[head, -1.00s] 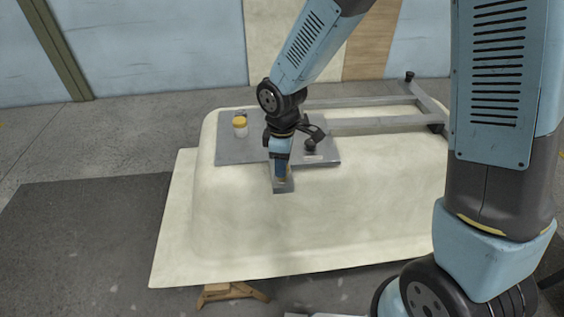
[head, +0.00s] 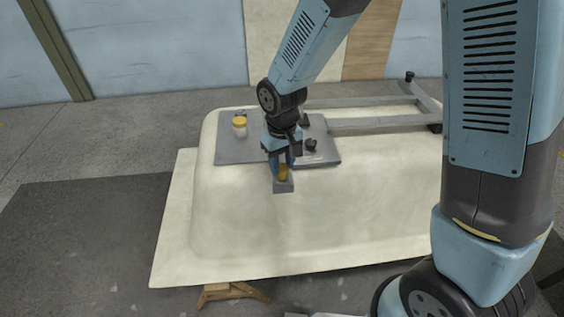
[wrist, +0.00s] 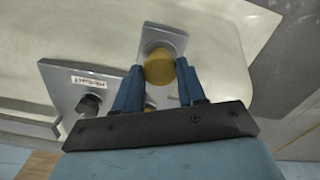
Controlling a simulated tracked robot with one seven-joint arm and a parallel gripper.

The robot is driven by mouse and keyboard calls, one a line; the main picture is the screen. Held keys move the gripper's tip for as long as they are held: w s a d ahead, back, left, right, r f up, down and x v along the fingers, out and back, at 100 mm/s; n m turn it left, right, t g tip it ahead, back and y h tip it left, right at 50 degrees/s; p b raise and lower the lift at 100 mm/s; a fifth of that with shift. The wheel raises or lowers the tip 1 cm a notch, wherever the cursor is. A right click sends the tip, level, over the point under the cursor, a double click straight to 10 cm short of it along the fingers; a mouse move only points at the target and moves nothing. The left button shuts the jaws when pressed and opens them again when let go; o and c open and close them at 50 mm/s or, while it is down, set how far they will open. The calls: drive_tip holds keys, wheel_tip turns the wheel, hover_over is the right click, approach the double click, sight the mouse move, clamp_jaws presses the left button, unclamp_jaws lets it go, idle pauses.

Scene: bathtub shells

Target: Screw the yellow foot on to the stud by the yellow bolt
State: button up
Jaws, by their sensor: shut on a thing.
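The yellow foot (head: 283,171) is a short round piece over the small grey bracket plate (head: 284,187) at the near edge of the larger grey plate. My gripper (head: 281,164) points down and is shut on the foot. In the wrist view, the foot's round yellow face (wrist: 160,68) sits between the two blue fingertips, over the bracket plate (wrist: 163,40). The stud is hidden under the foot, so I cannot tell how far the thread is engaged.
The large grey plate (head: 228,152) lies on the cream upturned tub shell (head: 340,215). A grey metal frame (head: 375,123) lies behind.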

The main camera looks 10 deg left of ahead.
drive_tip(key=o, duration=1.2)
drive_tip(key=shift+c, duration=0.8)
drive_tip(key=n, duration=0.9)
drive_tip(key=shift+n, duration=0.3)
drive_tip(key=n, duration=0.3)
drive_tip(key=shift+n, duration=0.4)
drive_tip(key=shift+c, duration=0.2)
